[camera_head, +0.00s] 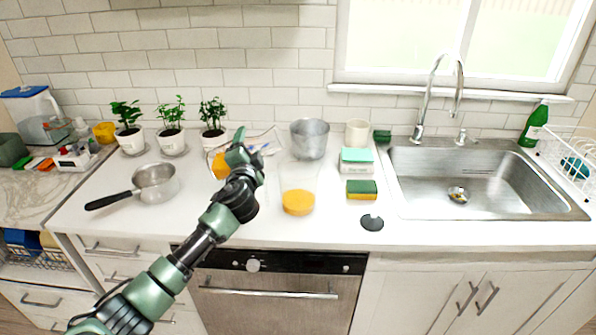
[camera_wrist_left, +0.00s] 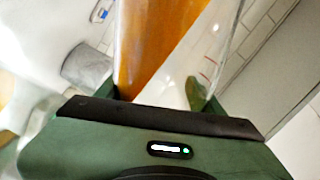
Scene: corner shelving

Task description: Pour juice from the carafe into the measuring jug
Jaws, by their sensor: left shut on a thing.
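The clear carafe holds orange juice (camera_head: 218,166) and shows just left of my left gripper (camera_head: 240,150) in the head view. That gripper is shut on it, above the counter, and hides part of it. In the wrist view the carafe (camera_wrist_left: 150,45) fills the space between the fingers, its juice lying along one side, so it looks tilted. Its clear end seems to reach right, toward the measuring jug; its exact rim is hard to see. The clear measuring jug (camera_head: 298,190) stands upright on the counter to the right, with orange juice in its bottom. My right gripper is not in view.
A metal pot (camera_head: 309,138) stands behind the jug. A saucepan (camera_head: 155,183) and three potted plants (camera_head: 171,125) are at left. The front counter strip is mostly clear.

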